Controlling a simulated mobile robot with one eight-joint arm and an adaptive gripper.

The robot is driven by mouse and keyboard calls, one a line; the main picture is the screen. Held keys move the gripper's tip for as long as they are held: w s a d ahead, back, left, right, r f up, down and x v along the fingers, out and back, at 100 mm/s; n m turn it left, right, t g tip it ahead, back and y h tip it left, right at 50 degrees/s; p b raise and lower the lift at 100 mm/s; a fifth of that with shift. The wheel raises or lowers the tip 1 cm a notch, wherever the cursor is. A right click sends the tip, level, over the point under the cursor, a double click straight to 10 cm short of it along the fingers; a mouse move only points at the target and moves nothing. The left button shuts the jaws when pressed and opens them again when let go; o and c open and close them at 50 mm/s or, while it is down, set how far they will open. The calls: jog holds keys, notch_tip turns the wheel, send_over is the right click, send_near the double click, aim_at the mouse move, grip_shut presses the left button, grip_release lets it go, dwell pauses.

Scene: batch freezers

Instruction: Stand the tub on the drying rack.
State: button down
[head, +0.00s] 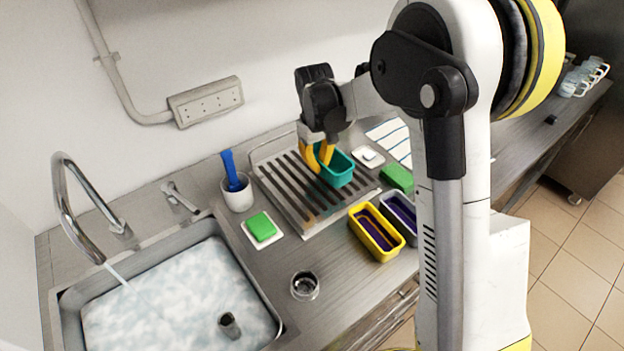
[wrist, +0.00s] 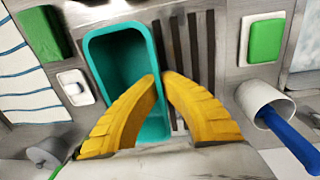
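The teal tub (head: 340,174) is at the right part of the drying rack (head: 283,188) in the head view, open side up. I cannot tell whether its base touches the slats. In the wrist view the tub (wrist: 108,55) looks empty, and the rack's dark slats (wrist: 192,45) show beside it. My gripper (head: 322,158) is above the tub's left side. Its yellow fingers (wrist: 162,80) close on the tub's side wall, one finger inside and one outside. The tub's near end is partly hidden by the fingers in the wrist view.
Yellow (head: 376,232) and grey (head: 400,215) tubs with purple insides stand in front of the rack. A white cup with a blue brush (head: 238,192), a green sponge (head: 261,227) and a water-filled sink (head: 180,300) are left. Another green block (head: 397,178) is right.

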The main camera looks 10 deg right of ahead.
aim_at(313, 186)
jog(key=shift+w+a+f, duration=0.5)
jog(key=shift+a+f, duration=0.05)
jog(key=shift+a, duration=0.15)
jog(key=shift+f+b, duration=0.7)
jog(key=shift+f, duration=1.3)
jog(key=shift+f, duration=0.1)
jog(key=c, duration=1.6)
grip_release()
